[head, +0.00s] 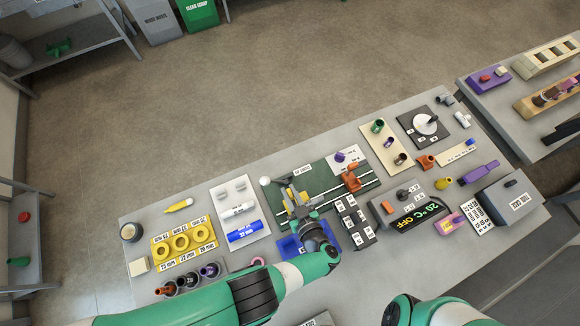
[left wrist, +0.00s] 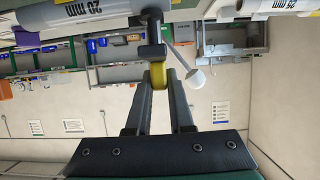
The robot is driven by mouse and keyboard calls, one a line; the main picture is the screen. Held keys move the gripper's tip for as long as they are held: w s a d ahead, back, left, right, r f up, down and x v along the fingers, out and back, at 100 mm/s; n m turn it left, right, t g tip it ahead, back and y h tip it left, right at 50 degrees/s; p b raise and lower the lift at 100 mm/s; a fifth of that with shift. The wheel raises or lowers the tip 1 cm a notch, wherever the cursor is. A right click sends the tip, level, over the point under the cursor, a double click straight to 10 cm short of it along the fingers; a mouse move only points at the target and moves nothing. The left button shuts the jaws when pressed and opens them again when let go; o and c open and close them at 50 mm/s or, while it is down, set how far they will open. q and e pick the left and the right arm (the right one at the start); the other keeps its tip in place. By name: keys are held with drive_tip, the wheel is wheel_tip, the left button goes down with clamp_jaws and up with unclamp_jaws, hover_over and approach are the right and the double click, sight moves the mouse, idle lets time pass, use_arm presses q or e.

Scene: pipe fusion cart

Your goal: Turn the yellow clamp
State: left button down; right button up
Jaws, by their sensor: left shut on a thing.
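The yellow clamp (left wrist: 158,74) shows in the left wrist view between the two fingertips of my left gripper (left wrist: 160,88), which is shut on it. A dark block and post sit just above the clamp there. In the head view my left gripper (head: 303,214) reaches over the dark green fusion board (head: 318,176), and the yellow clamp (head: 290,203) is partly hidden beside it. A lever with a white ball knob (head: 265,181) sticks out to the left. My right arm shows at the bottom right of the head view, but its gripper is out of view.
A blue tray (head: 289,246) lies below the board. A white panel with pipe pieces (head: 240,212) and yellow rings (head: 180,242) are to the left. An orange clamp (head: 351,180) and black labelled blocks (head: 355,222) are to the right.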

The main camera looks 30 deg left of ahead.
use_arm(q)
drive_tip(key=shift+r, duration=0.15)
idle(0.3)
drive_tip(key=c, duration=0.8)
unclamp_jaws()
drive_tip(key=p+v, duration=0.1)
drive_tip(key=v, duration=1)
drive_tip(key=shift+d+p, duration=0.3)
drive_tip(key=shift+p, duration=0.05)
